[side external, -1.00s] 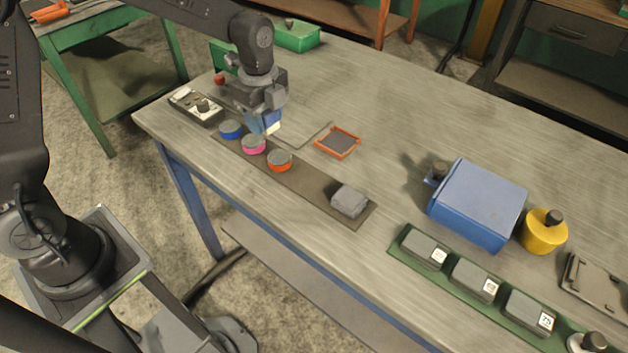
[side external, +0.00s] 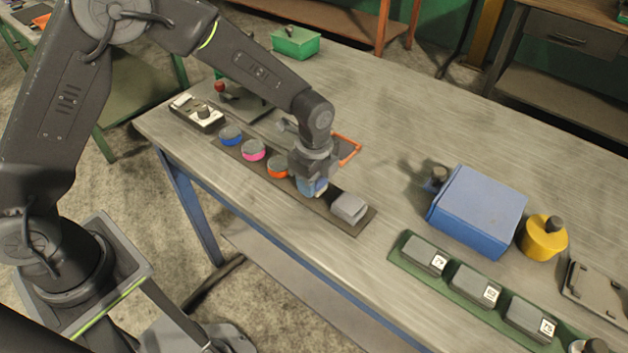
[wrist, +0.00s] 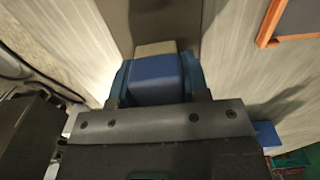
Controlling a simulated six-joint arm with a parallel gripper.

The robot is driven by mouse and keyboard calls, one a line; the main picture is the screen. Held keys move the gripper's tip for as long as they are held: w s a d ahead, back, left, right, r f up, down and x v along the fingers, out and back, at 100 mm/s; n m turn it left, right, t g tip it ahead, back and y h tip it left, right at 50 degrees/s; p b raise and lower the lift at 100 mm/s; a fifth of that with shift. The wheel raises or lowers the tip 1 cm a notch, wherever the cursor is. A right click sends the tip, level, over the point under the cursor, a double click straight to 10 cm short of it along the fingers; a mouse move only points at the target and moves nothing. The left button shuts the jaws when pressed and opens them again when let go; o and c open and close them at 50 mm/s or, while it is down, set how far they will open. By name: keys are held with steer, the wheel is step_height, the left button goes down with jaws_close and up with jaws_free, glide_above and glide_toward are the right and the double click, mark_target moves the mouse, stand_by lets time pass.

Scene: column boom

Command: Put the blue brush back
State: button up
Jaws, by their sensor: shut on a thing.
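My gripper (side external: 312,186) is shut on the blue brush (wrist: 157,80), which shows as a blue block with a pale beige end between the fingers in the wrist view. In the side view the brush hangs below the fingers over the dark strip (side external: 361,223), between the orange round piece (side external: 278,167) and the grey block (side external: 348,208). I cannot tell whether the brush touches the strip. A blue round piece (side external: 231,135) and a pink round piece (side external: 254,151) stand further left on the strip.
An orange-rimmed frame (side external: 350,147) lies behind my gripper, partly hidden. A blue box (side external: 478,208), a yellow pot (side external: 543,238) and a green rack (side external: 413,257) of dark blocks are to the right. A black-and-white device (side external: 197,112) is at left. The table behind is mostly clear.

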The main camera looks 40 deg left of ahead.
steer(key=shift+f, duration=0.35)
steer(key=shift+f, duration=0.15)
steer(key=o, duration=0.9)
